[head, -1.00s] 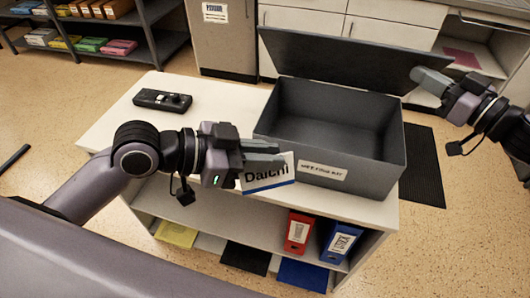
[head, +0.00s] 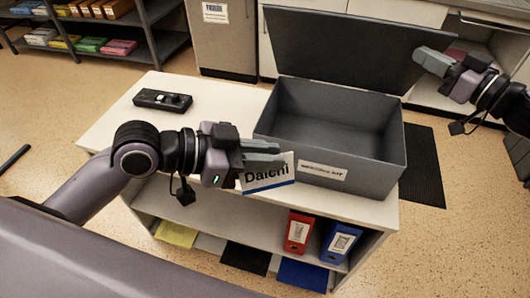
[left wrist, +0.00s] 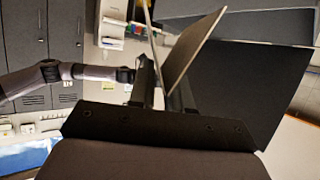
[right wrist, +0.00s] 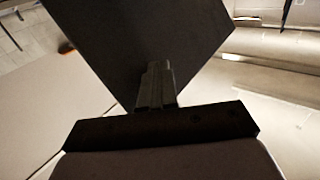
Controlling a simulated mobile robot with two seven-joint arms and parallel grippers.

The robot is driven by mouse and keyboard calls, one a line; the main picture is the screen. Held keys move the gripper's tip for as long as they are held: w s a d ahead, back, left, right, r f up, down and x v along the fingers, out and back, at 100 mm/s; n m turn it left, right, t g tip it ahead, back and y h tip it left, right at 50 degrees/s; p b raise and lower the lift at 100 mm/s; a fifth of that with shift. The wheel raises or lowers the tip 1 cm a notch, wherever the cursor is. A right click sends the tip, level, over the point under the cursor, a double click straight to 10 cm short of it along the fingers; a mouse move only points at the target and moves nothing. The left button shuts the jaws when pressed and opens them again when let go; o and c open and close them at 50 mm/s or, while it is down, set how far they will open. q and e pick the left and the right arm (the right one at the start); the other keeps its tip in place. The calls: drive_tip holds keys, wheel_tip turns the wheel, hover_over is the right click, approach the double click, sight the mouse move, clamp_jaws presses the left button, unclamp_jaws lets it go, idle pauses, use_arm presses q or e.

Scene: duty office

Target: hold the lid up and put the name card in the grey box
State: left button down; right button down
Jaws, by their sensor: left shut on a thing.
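The grey box (head: 376,178) stands on the white cabinet with its opening facing up and its interior looking empty. Its dark lid (head: 335,48) is hinged at the back and raised steeply. My right gripper (head: 430,60) has its fingers together at the lid's right edge; the lid (right wrist: 140,35) fills the upper middle of the right wrist view behind the fingers (right wrist: 157,85). My left gripper (head: 265,156) is shut on the white name card (head: 270,176), marked "Daichi", left of the box's front corner and outside it. The card (left wrist: 192,50) stands tilted between the fingers in the left wrist view.
A black device (head: 162,100) lies on the cabinet top (head: 120,128) at the left. Red (head: 299,232) and blue (head: 340,241) binders stand on the shelf below. A shelf with coloured packs (head: 90,44) is at the back left. The cabinet top left of the box is mostly clear.

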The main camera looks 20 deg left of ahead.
sight(444, 43)
drive_tip(key=shift+w+r, duration=0.35)
drive_tip(key=shift+w, duration=0.25)
drive_tip(key=shift+w+r, duration=0.25)
drive_tip(key=shift+w, duration=0.35)
drive_tip(key=shift+w+r, duration=0.25)
drive_tip(key=shift+w, duration=0.4)
drive_tip(key=shift+w+r, duration=0.25)
drive_tip(key=shift+w, duration=0.35)
use_arm(q)
drive_tip(key=w+d, duration=0.3)
drive_tip(key=w, duration=1.8)
drive_tip(key=shift+w, duration=0.4)
wheel_tip(444, 43, down, 9)
drive_tip(key=shift+f, duration=0.15)
idle(1.2)
drive_tip(key=shift+f, duration=0.5)
idle(0.4)
